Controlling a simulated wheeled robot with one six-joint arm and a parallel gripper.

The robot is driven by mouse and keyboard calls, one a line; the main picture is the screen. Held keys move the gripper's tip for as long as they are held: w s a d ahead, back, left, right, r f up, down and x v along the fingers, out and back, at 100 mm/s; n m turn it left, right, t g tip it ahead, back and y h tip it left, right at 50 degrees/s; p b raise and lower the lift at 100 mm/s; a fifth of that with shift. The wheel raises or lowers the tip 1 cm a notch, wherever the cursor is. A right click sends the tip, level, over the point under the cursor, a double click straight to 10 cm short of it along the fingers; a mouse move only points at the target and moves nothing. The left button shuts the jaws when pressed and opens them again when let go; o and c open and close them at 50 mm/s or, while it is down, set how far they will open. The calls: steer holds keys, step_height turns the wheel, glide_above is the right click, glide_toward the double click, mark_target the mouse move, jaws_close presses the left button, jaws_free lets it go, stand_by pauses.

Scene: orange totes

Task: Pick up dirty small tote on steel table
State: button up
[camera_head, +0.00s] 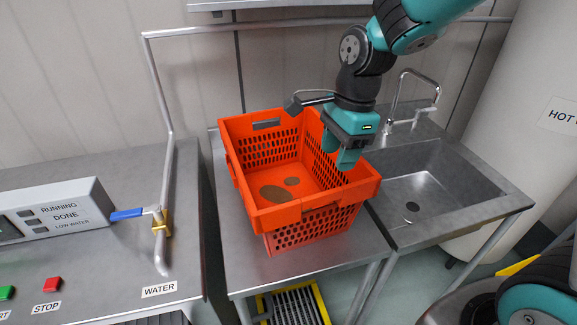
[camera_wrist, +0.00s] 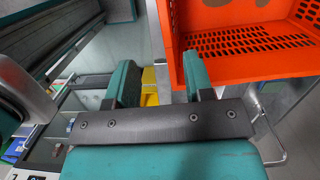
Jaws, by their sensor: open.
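An orange perforated tote (camera_head: 243,175) stands upright on the steel table (camera_head: 240,268). Brown stains (camera_head: 275,193) mark its inside floor. My gripper (camera_head: 340,158) is at the tote's right side, fingers pointing down, and hides part of the right wall. In the wrist view my gripper (camera_wrist: 160,82) is open with nothing between its fingers. There the tote (camera_wrist: 235,68) fills the upper right, and the right finger overlaps its edge. I cannot tell whether finger and tote touch.
A sink (camera_head: 425,190) with a faucet (camera_head: 405,100) is right of the table. A control counter (camera_head: 100,265) with buttons and a water valve (camera_head: 160,222) is at left, with a vertical pipe (camera_head: 158,90).

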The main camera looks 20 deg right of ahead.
mark_target(319, 203)
steer(key=f, duration=0.2)
steer(key=a+f+p, duration=0.1)
steer(key=f, duration=0.5)
steer(key=shift+s+a+f+p, duration=0.1)
steer(key=shift+a+f+p, duration=0.05)
steer(key=shift+f+p, duration=0.15)
steer(key=f, duration=0.1)
steer(key=f+p, duration=0.1)
steer(key=a+f+p, duration=0.1)
steer(key=f, duration=0.1)
steer(key=shift+w, duration=0.35)
steer(key=shift+a+f, duration=0.1)
steer(key=shift+f, duration=0.45)
steer(key=shift+f, duration=0.25)
jaws_close()
steer(key=shift+w, duration=0.1)
